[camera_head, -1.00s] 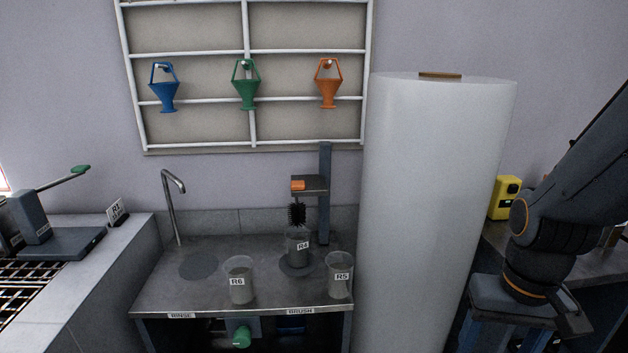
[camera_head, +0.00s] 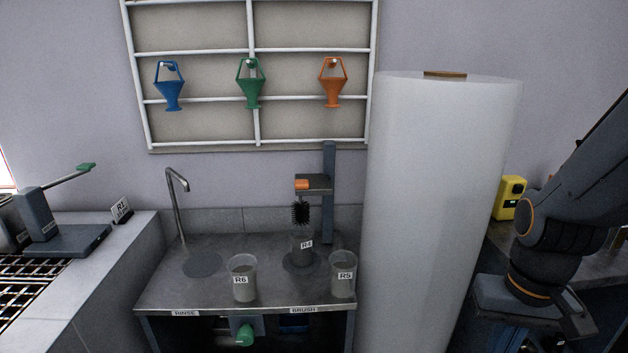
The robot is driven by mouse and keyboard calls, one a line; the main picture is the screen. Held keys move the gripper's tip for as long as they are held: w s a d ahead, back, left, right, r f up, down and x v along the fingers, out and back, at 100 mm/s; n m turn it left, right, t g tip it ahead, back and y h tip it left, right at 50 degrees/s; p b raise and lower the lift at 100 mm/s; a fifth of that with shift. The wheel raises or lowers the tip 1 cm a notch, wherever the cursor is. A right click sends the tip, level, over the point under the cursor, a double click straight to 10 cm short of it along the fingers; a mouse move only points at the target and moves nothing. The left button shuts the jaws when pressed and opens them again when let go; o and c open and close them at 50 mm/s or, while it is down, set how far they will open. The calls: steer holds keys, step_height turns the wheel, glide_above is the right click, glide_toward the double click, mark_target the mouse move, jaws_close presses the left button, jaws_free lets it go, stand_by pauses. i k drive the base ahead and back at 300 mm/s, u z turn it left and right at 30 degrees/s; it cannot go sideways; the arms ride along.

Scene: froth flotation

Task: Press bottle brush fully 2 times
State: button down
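The bottle brush (camera_head: 301,213) is black and bristly. It hangs upright under a carriage with an orange block (camera_head: 303,184) on a dark post (camera_head: 329,195). Beaker R4 (camera_head: 302,247) stands on a round pad below the brush at the "BRUSH" place. The brush tip is at about the height of the beaker's mouth; I cannot tell if it is inside. My gripper (camera_head: 573,318) is at the lower right, beyond the white column and well away from the brush. Its fingers are not clear enough to tell whether they are open or shut.
A large white cylinder (camera_head: 436,200) stands between my arm and the brush. Beakers R6 (camera_head: 242,279) and R5 (camera_head: 343,276) stand at the bench front. A rinse tap (camera_head: 177,205) is at left. Blue, green and orange funnels hang on the wall rack (camera_head: 250,148).

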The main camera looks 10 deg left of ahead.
mark_target(305, 184)
steer(key=u, duration=2.95)
steer(key=k, duration=0.8)
steer(key=z, duration=0.75)
steer(key=i, duration=1)
steer(key=u, duration=0.05)
